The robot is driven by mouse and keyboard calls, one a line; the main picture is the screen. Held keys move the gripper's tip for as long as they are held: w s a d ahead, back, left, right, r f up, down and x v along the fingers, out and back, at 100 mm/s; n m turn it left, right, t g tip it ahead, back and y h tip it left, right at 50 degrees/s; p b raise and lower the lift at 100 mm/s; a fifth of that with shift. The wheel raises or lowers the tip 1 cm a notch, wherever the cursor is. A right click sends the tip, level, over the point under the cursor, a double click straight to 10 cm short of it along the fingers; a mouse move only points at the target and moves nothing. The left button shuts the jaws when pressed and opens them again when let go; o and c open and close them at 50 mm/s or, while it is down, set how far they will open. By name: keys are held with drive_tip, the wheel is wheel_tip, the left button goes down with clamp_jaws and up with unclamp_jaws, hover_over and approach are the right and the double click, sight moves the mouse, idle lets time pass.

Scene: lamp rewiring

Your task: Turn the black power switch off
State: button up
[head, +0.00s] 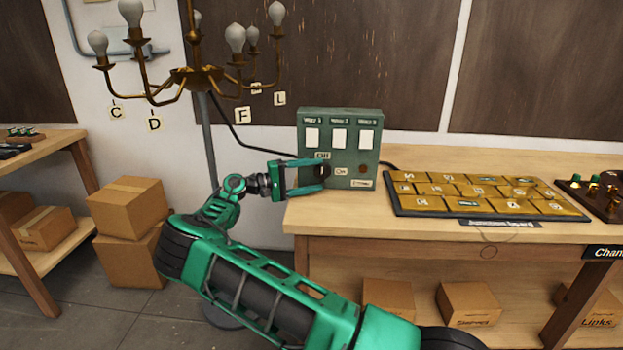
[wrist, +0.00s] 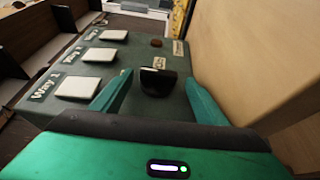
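The black power switch (head: 323,172) is a dark knob low on the front of the green control box (head: 314,122), between an "Off" label (head: 322,155) and an "On" label (head: 342,170). It also shows in the wrist view (wrist: 158,83). My gripper (head: 318,175) is open at the box front, with one teal finger above the knob and one below. In the wrist view the fingers stand on either side of the knob, with gaps that look clear. Which label the knob points to is too small to tell.
Three white switches (head: 339,138) sit above the knob, and a reddish-brown round part (head: 362,170) is to its right. A tray of yellow tiles (head: 470,207) lies on the wooden bench (head: 420,236). A brass chandelier (head: 196,77) hangs at upper left. Cardboard boxes (head: 126,206) stand left.

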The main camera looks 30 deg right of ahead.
drive_tip(key=w+a, duration=0.2)
drive_tip(key=a, duration=0.8)
drive_tip(key=shift+w+a+f, duration=0.15)
drive_tip(key=shift+a, duration=0.2)
